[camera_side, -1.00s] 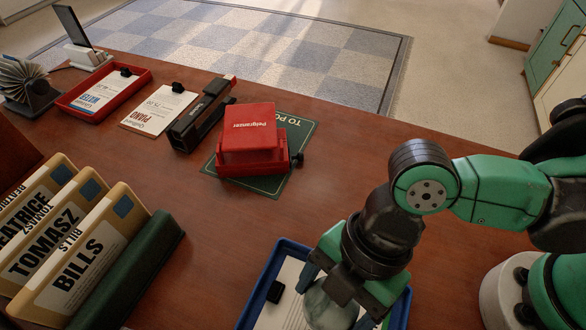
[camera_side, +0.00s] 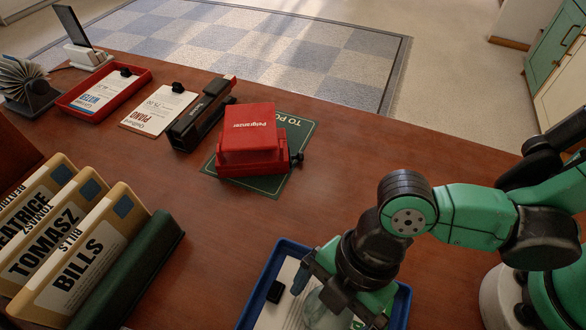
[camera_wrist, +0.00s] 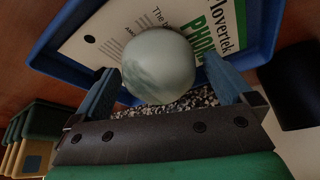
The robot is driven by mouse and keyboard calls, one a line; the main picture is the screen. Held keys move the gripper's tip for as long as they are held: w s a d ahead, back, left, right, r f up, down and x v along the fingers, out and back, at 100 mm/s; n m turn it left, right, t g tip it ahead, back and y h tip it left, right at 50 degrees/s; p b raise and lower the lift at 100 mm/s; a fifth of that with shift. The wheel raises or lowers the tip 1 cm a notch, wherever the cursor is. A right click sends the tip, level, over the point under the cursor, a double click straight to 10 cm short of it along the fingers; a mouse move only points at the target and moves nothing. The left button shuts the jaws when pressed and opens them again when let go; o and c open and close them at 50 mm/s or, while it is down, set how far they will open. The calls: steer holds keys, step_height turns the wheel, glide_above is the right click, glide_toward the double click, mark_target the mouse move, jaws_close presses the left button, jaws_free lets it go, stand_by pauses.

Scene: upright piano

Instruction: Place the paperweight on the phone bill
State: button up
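The paperweight (camera_wrist: 158,66) is a pale green-grey marbled ball. In the wrist view it sits between my gripper's two blue-grey fingers (camera_wrist: 165,88), with a gap showing at the right finger. My gripper (camera_side: 330,288) is open around it and tilted low over the blue tray in the side view. There the paperweight (camera_side: 322,314) is partly hidden behind the fingers. The phone bill (camera_wrist: 100,40), a white sheet with green "PHONE" lettering, lies in the blue tray behind the paperweight. I cannot tell whether the ball rests on the sheet.
The blue tray (camera_side: 249,300) has raised rims, and a black clip (camera_side: 275,291) lies on its paper. A red Pelgranzer machine (camera_side: 250,140) stands on a green mat. A folder rack (camera_side: 130,275) is at left; a red tray (camera_side: 70,103) is farther back. The middle desk is clear.

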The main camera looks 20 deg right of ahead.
steer(key=shift+r, duration=0.1)
steer(key=v, duration=1.2)
steer(key=w+d+m+t+h, duration=0.2)
steer(key=w+d+m+t, duration=0.2)
steer(key=d+m, duration=0.6)
steer(key=w+d+m+t+h, duration=0.2)
steer(key=w+d+m+t, duration=0.3)
steer(key=w+d+m, duration=0.3)
steer(key=d+m, duration=0.2)
steer(key=m, duration=0.2)
steer(key=shift+w+d+r+m, duration=0.2)
steer(key=shift+d+r+m, duration=0.1)
steer(key=shift+d, duration=0.1)
